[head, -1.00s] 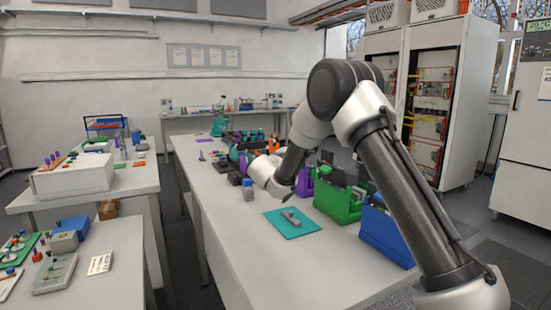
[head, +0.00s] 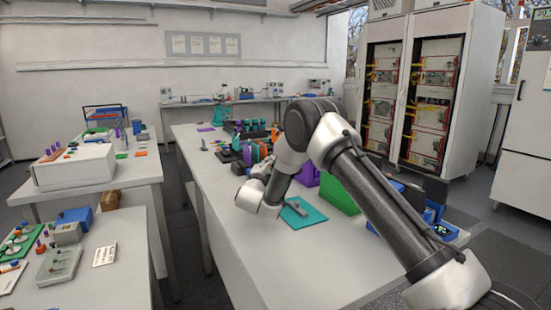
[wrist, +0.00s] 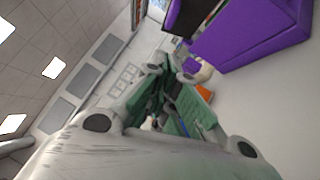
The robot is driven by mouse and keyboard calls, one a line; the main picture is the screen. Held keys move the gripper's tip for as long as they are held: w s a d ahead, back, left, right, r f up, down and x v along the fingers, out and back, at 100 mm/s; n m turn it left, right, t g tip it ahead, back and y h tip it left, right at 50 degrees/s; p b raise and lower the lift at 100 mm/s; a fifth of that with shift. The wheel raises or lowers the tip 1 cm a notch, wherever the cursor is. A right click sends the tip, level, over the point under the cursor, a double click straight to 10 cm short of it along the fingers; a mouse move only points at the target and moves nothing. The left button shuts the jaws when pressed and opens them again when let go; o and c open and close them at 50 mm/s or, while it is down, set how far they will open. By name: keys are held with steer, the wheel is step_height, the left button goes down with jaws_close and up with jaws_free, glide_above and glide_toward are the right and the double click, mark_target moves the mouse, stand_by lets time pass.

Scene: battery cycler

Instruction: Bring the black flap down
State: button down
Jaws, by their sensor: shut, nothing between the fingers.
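In the wrist view, a dark panel (wrist: 185,14), perhaps the black flap, shows at the top beside a purple case (wrist: 250,38). I cannot tell whether it is raised or how it is hinged. My gripper (wrist: 165,88) is shut and empty, and the panel and case lie beyond it to the upper right, apart from the fingers. In the head view, the purple case (head: 307,173) is partly behind my arm, and the gripper's fingertips are hidden. Another upright black panel (head: 434,188) stands by a blue case (head: 444,229) at the right.
A green case (head: 338,194) stands behind my arm. A teal mat (head: 304,212) with a grey piece on it lies near my wrist. Several small coloured items stand farther back on the white table (head: 245,240), whose front left is clear. A side bench (head: 110,265) is at left.

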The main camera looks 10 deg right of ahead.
steer(key=w+d+r, duration=0.3)
steer(key=w+d, duration=0.4)
steer(key=w, duration=0.1)
steer(key=shift+w, duration=0.25)
steer(key=shift+r, duration=0.15)
